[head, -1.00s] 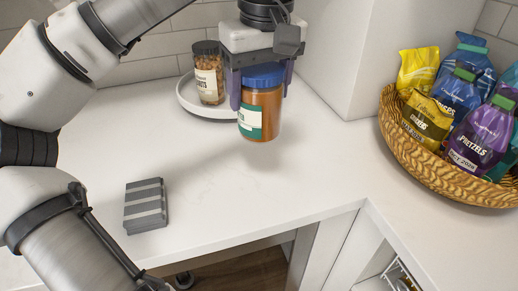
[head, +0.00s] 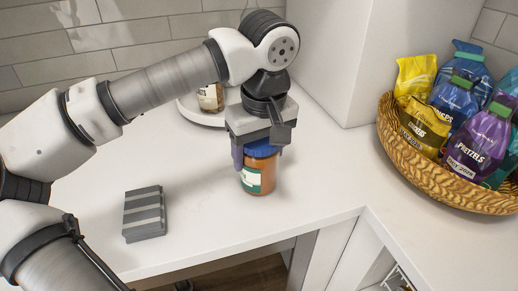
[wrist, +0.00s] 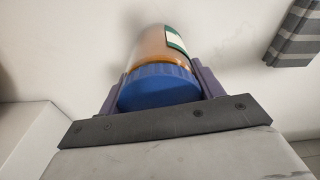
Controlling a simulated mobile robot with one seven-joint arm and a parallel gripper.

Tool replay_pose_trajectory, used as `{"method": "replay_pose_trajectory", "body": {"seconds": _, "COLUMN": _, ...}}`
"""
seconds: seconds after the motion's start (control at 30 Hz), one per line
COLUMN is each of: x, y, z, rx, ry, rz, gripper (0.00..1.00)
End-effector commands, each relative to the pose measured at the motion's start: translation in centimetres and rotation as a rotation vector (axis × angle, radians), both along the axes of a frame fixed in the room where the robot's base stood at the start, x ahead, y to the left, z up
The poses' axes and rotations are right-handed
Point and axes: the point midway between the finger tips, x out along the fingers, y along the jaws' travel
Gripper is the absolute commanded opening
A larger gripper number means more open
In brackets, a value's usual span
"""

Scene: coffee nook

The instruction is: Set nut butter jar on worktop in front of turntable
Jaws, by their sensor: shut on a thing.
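The nut butter jar (head: 258,180) is orange-brown with a blue lid and a green and white label. My gripper (head: 258,152) is shut on it near the lid, and the jar is upright. It is at or just above the worktop (head: 205,215), in front of the turntable (head: 188,110); I cannot tell if its base touches. In the wrist view the jar (wrist: 150,50) shows between the two fingers (wrist: 160,90), lid nearest. The turntable is partly hidden behind my arm, with a jar of nuts (head: 211,98) on it.
A grey striped cloth or block (head: 144,213) lies on the worktop to the left. A wicker basket (head: 425,178) of snack bags stands at the right. A white wall block (head: 345,60) rises behind. The worktop's front edge (head: 270,236) is near.

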Motion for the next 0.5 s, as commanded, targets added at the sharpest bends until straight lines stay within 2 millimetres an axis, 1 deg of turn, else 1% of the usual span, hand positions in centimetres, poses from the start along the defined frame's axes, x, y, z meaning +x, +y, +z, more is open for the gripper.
{"method": "replay_pose_trajectory", "body": {"seconds": 0.17, "x": 0.01, "y": -0.01, "z": -0.36, "rx": 0.0, "ry": -0.001, "rz": 0.0, "gripper": 0.25}}
{"method": "replay_pose_trajectory", "body": {"seconds": 0.2, "x": 0.0, "y": 0.0, "z": -0.29, "rx": 0.0, "ry": 0.0, "rz": 0.0, "gripper": 0.7}}
{"method": "replay_pose_trajectory", "body": {"seconds": 0.33, "x": 0.0, "y": 0.0, "z": -0.25, "rx": 0.0, "ry": 0.0, "rz": 0.0, "gripper": 0.87}}
{"method": "replay_pose_trajectory", "body": {"seconds": 0.5, "x": 0.0, "y": 0.0, "z": -0.24, "rx": 0.0, "ry": 0.0, "rz": 0.0, "gripper": 0.88}}
